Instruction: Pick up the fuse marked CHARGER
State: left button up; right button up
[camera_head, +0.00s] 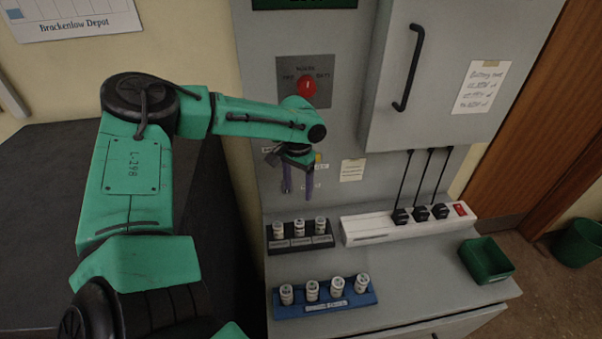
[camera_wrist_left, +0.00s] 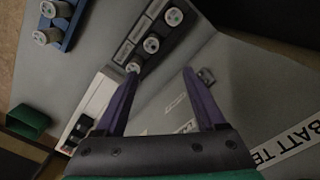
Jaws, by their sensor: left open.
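My left gripper (camera_head: 298,187) is open and empty, fingers pointing down in front of the grey panel, above the black fuse holder (camera_head: 273,251). The holder carries three pale cylindrical fuses, left (camera_head: 278,230), middle (camera_head: 299,227) and right (camera_head: 320,225), each above a small label. In the left wrist view, one fuse (camera_wrist_left: 133,67) shows by the tip of one finger of the open gripper (camera_wrist_left: 161,76); I cannot tell whether they touch. A blue rack (camera_head: 372,298) in front holds several similar fuses. I cannot read which fuse is marked CHARGER. My right gripper is out of view.
A white power strip (camera_head: 372,238) with black plugs and a red switch lies right of the holder. A green bin (camera_head: 486,260) stands at the counter's right. A red knob (camera_head: 307,86) and a grey cabinet door (camera_head: 437,60) are above. The counter's front right is clear.

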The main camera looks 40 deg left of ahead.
pick_arm(q)
jog(key=b, duration=0.4)
send_over(299, 222)
jog(key=f, duration=0.7)
jog(key=shift+s+d+f, duration=0.1)
jog(key=shift+s+d, duration=0.1)
jog(key=shift+s, duration=0.2)
jog(key=f+b, duration=0.1)
jog(key=f, duration=0.3)
jog(key=w+f+b, duration=0.1)
jog(key=f, duration=0.1)
jog(key=shift+a+b, duration=0.3)
jog(key=shift+d+f, duration=0.1)
jog(key=shift+f, duration=0.1)
jog(key=shift+s+d+r, duration=0.15)
jog(key=shift+r, duration=0.1)
jog(key=shift+f, duration=0.1)
grip_shut()
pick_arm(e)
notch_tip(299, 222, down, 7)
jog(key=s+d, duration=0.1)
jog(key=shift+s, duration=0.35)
